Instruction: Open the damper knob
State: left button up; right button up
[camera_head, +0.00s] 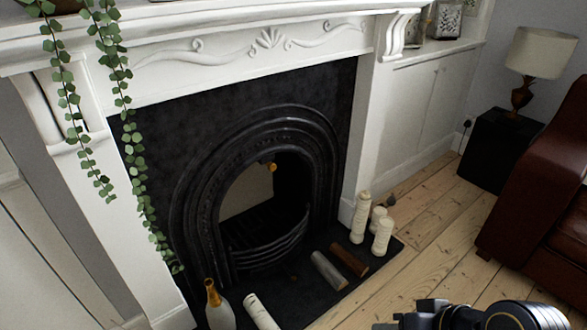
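The damper knob is a small brass-coloured knob (271,167) at the top of the black arched fireplace (205,190) opening, under the inner arch. It is small, and its exact setting cannot be told. My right gripper (392,324) is at the bottom edge, coming in from the right, low over the floor and well apart from the knob. Its fingers are partly cut off by the frame, so whether they are open or shut cannot be told. My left gripper is not in view.
Cream candles (381,235) stand at the hearth's right, and logs (329,270) lie on the dark hearth. A gold-necked bottle (218,306) stands at front left. Ivy (130,135) hangs from the white mantel (220,45). A brown leather sofa (535,215) is at right. Floorboards between are clear.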

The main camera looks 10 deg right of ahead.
aim_at(273, 167)
jog(key=l+u, duration=0.5)
jog(key=l, duration=0.8)
jog(key=i, duration=0.6)
jog(key=j+u, duration=0.35)
jog(key=j, duration=0.15)
jog(key=i+j+u, duration=0.15)
jog(key=j+u, duration=0.2)
jog(key=j, duration=0.15)
